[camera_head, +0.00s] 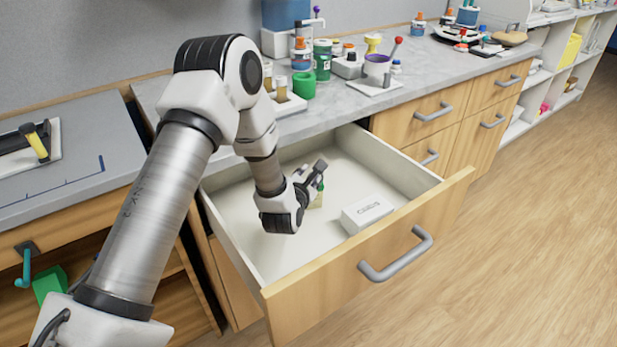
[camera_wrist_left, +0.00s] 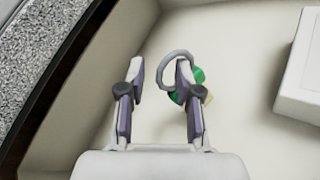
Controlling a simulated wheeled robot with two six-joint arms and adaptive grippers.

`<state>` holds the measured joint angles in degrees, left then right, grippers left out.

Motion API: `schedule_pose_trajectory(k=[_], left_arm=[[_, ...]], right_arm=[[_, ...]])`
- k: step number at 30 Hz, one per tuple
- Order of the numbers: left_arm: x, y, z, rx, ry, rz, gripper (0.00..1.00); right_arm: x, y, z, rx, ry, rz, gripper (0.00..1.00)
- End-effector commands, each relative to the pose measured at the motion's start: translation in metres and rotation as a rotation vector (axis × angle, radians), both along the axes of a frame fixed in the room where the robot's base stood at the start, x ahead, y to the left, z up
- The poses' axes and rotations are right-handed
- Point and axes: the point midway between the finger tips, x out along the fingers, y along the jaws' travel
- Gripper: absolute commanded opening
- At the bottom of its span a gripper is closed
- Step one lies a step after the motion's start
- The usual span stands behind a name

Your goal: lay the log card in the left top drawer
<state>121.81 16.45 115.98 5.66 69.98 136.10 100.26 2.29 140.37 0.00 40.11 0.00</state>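The top drawer (camera_head: 408,167) under the grey counter is pulled well out. My left gripper (camera_head: 316,174) reaches down into it. In the left wrist view my left gripper (camera_wrist_left: 160,78) has its two fingers apart. A small green and cream object with a grey ring (camera_wrist_left: 176,58) is partly hidden behind the right finger; I cannot tell whether the finger touches it. It also shows beside the gripper in the head view (camera_head: 318,199). I cannot make out a log card in either view. My right gripper is not in view.
Bottles, a green cup (camera_head: 304,85) and a purple bowl (camera_head: 377,67) stand on the counter. The drawer's middle floor is bare.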

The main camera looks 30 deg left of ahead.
Motion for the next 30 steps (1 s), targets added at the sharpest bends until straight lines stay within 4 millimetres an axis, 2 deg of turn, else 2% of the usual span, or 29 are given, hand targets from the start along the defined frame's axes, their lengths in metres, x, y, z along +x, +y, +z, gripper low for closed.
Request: schedule_pose_trajectory(k=[7,11,18,21,25,30], left_arm=[[-0.002,-0.001,0.005,0.0,0.001,0.0,0.34],[-0.025,-0.008,0.01,-0.002,0.002,0.0,0.34],[-0.083,-0.026,0.026,0.0,0.003,-0.001,0.34],[-0.1,-0.031,0.032,0.0,0.003,-0.002,0.34],[-0.11,-0.034,0.035,0.0,0.001,0.0,0.34],[-0.111,-0.034,0.036,0.0,0.0,0.0,0.34]], right_arm=[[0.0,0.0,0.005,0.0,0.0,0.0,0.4],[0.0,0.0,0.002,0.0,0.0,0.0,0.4],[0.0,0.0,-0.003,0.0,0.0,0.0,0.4],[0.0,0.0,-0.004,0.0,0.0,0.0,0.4],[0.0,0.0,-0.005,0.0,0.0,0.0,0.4],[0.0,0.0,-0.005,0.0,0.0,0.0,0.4]])
